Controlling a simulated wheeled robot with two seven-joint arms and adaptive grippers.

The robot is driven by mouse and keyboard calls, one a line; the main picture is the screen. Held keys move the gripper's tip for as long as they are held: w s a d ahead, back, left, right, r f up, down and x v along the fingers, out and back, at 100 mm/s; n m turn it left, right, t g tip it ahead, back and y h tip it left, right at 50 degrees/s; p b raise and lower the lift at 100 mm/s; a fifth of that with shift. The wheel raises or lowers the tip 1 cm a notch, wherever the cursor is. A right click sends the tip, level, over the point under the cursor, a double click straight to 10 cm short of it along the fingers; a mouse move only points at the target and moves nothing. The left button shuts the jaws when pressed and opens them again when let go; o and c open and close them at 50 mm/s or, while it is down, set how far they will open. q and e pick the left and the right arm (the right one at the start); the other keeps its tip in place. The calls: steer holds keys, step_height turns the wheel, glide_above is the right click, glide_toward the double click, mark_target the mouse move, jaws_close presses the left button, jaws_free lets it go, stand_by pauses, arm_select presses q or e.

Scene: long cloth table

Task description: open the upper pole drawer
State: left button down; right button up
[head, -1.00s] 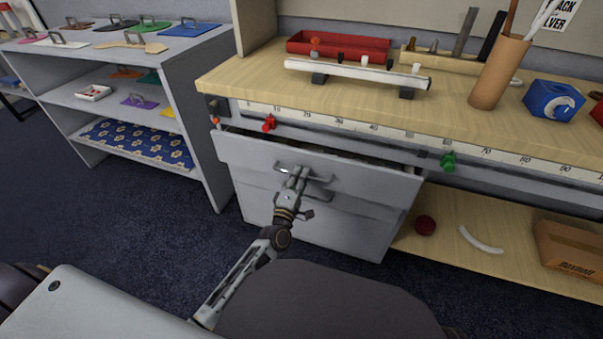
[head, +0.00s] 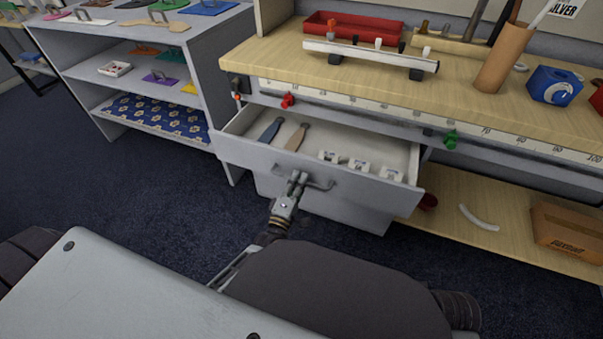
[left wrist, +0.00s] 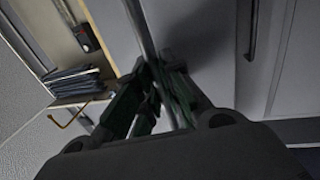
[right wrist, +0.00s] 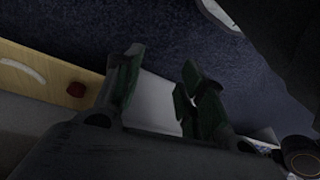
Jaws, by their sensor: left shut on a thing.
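The upper drawer (head: 371,196) of the grey drawer unit under the bench stands pulled out, its inside showing. Its bar handle (head: 320,186) is on the front face. My left gripper (head: 297,179) is shut on the handle, left of its middle. In the left wrist view the green-padded fingers (left wrist: 155,85) close around the handle bar (left wrist: 137,28). Inside the drawer lie a blue tool (head: 270,131), a tan tool (head: 297,137) and several small white labelled pieces (head: 359,165). My right gripper (right wrist: 162,65) is open and empty in the right wrist view.
A low shelf (head: 500,228) at right bears a cardboard box (head: 567,230). A grey shelf unit (head: 190,60) stands left. Carpet is clear in front.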

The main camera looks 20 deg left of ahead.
arm_select(q)
steer(key=s+p, duration=0.2)
steer(key=s, duration=0.6)
steer(key=shift+s+a+p, duration=0.15)
steer(key=shift+s+p, duration=0.1)
steer(key=shift+p, duration=0.05)
arm_select(e)
steer(key=shift+g, duration=0.5)
steer(key=f, duration=0.2)
steer(key=s+f, duration=0.1)
steer(key=f, duration=0.1)
steer(key=shift+d+f, duration=0.1)
steer(key=shift+d, duration=0.2)
arm_select(q)
steer(key=c, duration=1.5)
jaws_free()
arm_select(e)
steer(key=shift+w+h, duration=0.15)
steer(key=shift+h, duration=0.15)
arm_select(q)
steer(key=shift+s+a+f, duration=0.1)
steer(key=shift+s+f, duration=0.3)
steer(key=shift+s, duration=1.55)
steer(key=shift+s+a+f, duration=0.1)
steer(key=shift+s+f, duration=0.3)
steer(key=shift+s, duration=1.55)
steer(key=shift+s+f, duration=0.4)
steer(key=shift+s, duration=1.55)
steer(key=shift+s, duration=0.1)
